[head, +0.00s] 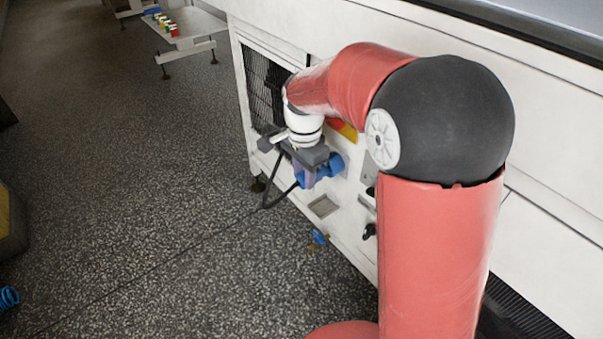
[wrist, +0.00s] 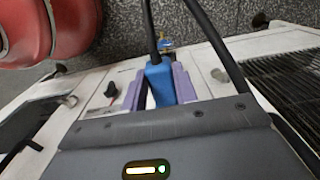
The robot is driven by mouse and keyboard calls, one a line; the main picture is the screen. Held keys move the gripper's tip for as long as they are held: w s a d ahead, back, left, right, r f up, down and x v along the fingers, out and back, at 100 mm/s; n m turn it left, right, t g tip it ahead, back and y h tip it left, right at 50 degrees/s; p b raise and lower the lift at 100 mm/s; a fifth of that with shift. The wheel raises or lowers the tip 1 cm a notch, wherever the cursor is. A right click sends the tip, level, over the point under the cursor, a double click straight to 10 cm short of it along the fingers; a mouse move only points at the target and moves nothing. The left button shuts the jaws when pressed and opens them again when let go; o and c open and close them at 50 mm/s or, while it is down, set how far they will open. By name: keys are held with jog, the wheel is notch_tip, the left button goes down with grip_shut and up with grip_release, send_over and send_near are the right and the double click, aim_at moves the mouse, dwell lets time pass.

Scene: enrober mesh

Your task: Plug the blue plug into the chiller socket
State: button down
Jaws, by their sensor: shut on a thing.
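My gripper (head: 311,175) is by the white machine's side panel, with its purple fingers shut on the blue plug (wrist: 159,84). A black cable (head: 268,190) loops out from the plug's left end. In the head view, a round blue piece (head: 336,165) sits at the panel, right of the fingers and in line with the plug. It looks like the chiller socket, but the fingers and plug hide the join. I cannot tell whether plug and socket are touching or mated. The socket opening is not visible in the wrist view.
The white machine (head: 540,130) fills the right side, with a dark grille (head: 262,88) left of my gripper. Black knobs (head: 370,231) and a small blue-and-brass fitting (head: 318,240) are low on its side.

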jog(key=shift+w+d, duration=0.5)
jog(key=shift+d, duration=0.2)
jog(key=c, duration=1)
grip_release()
notch_tip(320, 180, up, 8)
jog(key=shift+f+p, duration=0.1)
jog(key=shift+p, duration=0.5)
jog(key=shift+c, duration=0.3)
